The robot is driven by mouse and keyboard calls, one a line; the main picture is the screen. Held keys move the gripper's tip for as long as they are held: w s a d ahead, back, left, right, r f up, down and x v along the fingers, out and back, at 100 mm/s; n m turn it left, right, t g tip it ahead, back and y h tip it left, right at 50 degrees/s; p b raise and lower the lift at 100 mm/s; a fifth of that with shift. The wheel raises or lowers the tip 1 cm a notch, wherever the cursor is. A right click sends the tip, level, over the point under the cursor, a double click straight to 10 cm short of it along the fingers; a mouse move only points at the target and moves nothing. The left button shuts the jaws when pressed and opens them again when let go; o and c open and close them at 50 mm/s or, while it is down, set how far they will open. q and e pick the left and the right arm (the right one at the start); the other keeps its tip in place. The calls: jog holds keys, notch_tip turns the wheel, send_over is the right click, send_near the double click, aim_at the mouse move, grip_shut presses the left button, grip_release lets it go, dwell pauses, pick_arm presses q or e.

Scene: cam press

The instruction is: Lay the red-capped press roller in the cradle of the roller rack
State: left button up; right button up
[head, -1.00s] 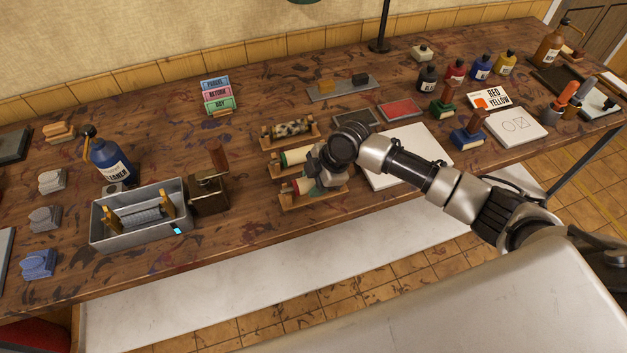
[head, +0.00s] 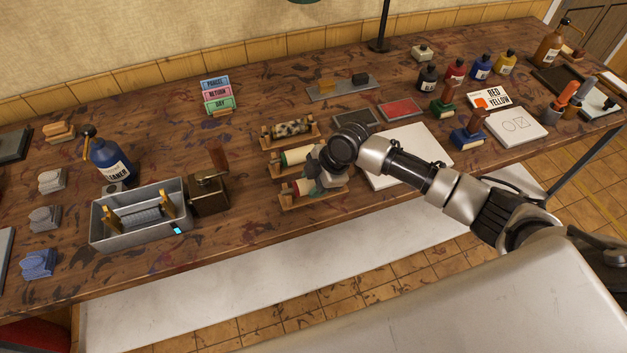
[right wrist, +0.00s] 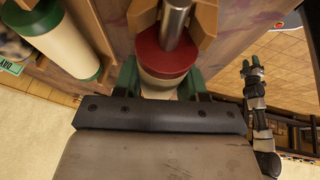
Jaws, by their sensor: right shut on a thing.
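The red-capped press roller (right wrist: 165,60) is cream with a red cap and a metal shaft. My right gripper (head: 318,183) is shut on it, with green fingers on both sides of its body in the right wrist view. The roller is at the front cradle of the wooden roller rack (head: 312,202), and its shaft lies between the wooden prongs (right wrist: 205,25). I cannot tell whether it rests fully on the wood. My left gripper (right wrist: 252,69) shows small in the right wrist view, fingertips apart and apparently empty, away from the rack.
A green-capped roller (head: 295,157) lies in the middle cradle and a speckled roller (head: 290,129) in the back one. A grey tray (head: 135,238) and a brown metal can (head: 208,193) stand to the left. White paper (head: 415,145) lies to the right of the rack.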

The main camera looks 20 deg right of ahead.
jog(key=shift+f, duration=0.1)
dwell(0.3)
jog(key=o, duration=1.2)
jog(key=shift+d, duration=0.1)
jog(key=b+v, duration=0.2)
jog(key=v, duration=0.8)
jog(key=shift+s+d+r, duration=0.1)
jog(key=shift+s+r, duration=0.05)
jog(key=shift+r, duration=0.2)
